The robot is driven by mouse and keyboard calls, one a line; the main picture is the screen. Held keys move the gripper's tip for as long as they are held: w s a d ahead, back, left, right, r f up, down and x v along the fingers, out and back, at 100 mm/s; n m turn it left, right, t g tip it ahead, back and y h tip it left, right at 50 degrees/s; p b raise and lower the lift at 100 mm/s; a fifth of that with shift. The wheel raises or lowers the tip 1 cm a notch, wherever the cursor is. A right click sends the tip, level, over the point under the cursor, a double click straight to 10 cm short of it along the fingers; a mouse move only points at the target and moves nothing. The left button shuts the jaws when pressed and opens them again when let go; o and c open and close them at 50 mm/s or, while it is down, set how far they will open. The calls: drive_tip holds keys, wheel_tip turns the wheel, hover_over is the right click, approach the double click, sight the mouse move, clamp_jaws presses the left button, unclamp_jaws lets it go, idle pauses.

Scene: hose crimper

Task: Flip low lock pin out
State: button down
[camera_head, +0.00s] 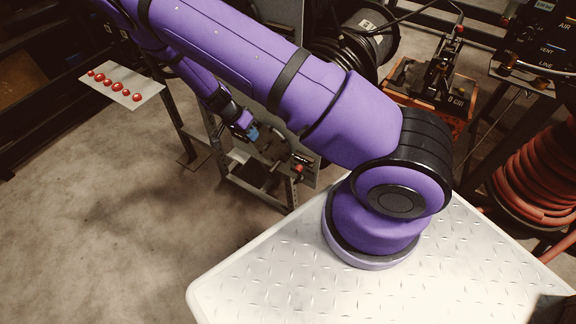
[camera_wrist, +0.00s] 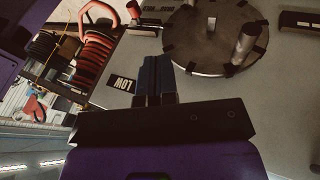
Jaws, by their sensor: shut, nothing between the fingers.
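In the wrist view, my gripper (camera_wrist: 157,68) is shut, with its blue fingers together and nothing seen between them. The fingertips are in front of a grey panel (camera_wrist: 190,88), beside a black label (camera_wrist: 123,84) that reads LOW upside down. In the head view, my gripper (camera_head: 252,134) is small, at the metal stand (camera_head: 270,180).
Dark fittings (camera_wrist: 144,28) and (camera_wrist: 300,21) sit on the panel's upper part. A red hose coil (camera_wrist: 96,50) is at left. In the head view, a tray with red pieces (camera_head: 120,88) stands left of the arm, and bare floor (camera_head: 130,200) lies in front.

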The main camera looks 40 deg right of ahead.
sight(298, 170)
wheel_tip(298, 170, down, 8)
drive_tip(key=s+d+m+h, duration=0.1)
drive_tip(key=d, duration=0.1)
drive_tip(key=shift+s+d+r+h, duration=0.25)
drive_tip(key=shift+s+h, duration=0.05)
drive_tip(key=shift+h, duration=0.1)
drive_tip(key=s+d+f, duration=0.6)
drive_tip(key=s+f, duration=0.1)
drive_tip(key=f, duration=0.1)
drive_tip(key=shift+d, duration=0.2)
idle(0.4)
drive_tip(key=s, duration=0.1)
drive_tip(key=s+d, duration=0.1)
drive_tip(key=shift+s, duration=0.4)
drive_tip(key=shift+s+d, duration=0.15)
drive_tip(key=shift+s, duration=0.15)
